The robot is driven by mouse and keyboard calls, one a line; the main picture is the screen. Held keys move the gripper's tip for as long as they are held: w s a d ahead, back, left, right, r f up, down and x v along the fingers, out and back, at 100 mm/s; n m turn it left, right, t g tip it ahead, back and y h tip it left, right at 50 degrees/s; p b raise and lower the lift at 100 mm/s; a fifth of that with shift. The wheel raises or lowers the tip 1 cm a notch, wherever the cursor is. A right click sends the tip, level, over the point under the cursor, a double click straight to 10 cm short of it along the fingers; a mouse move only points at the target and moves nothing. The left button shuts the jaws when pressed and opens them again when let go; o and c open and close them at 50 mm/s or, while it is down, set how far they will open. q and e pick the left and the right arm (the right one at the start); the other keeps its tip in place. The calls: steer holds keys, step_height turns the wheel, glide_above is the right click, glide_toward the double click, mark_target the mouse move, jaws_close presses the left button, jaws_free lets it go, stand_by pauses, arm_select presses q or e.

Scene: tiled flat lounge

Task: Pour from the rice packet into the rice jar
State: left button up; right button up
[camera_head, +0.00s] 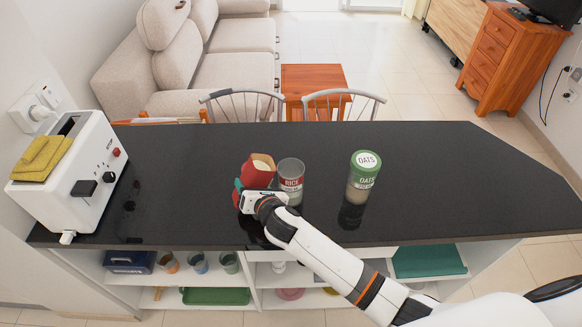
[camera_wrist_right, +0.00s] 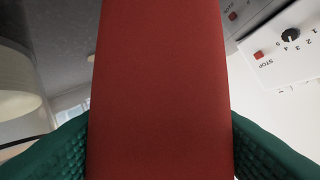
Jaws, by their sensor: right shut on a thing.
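The red rice packet (camera_head: 257,172) is at the middle left of the black counter, its pale top facing up. My right gripper (camera_head: 243,190) is shut on the packet's near side. In the right wrist view the packet's red face (camera_wrist_right: 160,95) fills the middle, between the two green fingers. The rice jar (camera_head: 291,178), clear with a red RICE label, stands just right of the packet, with no lid showing on it. The packet looks upright or nearly so; I cannot tell whether its base touches the counter. My left gripper is not in view.
A green-lidded oats jar (camera_head: 364,177) stands right of the rice jar. A white toaster (camera_head: 85,172) with a yellow cloth (camera_head: 41,158) on top is at the left end. The counter's right part (camera_head: 460,180) is clear. Chairs stand behind it.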

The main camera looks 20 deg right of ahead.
mark_target(256, 180)
steer(key=shift+d+r+m+y, duration=0.2)
steer(key=shift+r+m, duration=0.15)
steer(key=shift+r, duration=0.45)
steer(key=shift+d+r+m+y, duration=0.2)
steer(key=shift+r+m, duration=0.15)
steer(key=shift+r, duration=0.45)
stand_by(0.5)
steer(key=shift+a+f+m+y+b, duration=0.15)
steer(key=shift+m+y+b, duration=0.35)
steer(key=shift+b, duration=0.5)
stand_by(0.6)
steer(key=shift+a+r+m+t+y+b, duration=0.15)
steer(key=shift+r+m+t+y+b, duration=0.15)
steer(key=shift+r+m+b, duration=0.4)
steer(key=shift+a+r+m+t+y+b, duration=0.2)
steer(key=shift+r+m+t+b, duration=0.2)
steer(key=shift+r+m+b, duration=0.25)
stand_by(1.9)
steer(key=shift+f+m+b, duration=0.15)
steer(key=shift+m+b, duration=0.4)
steer(key=shift+b, duration=0.4)
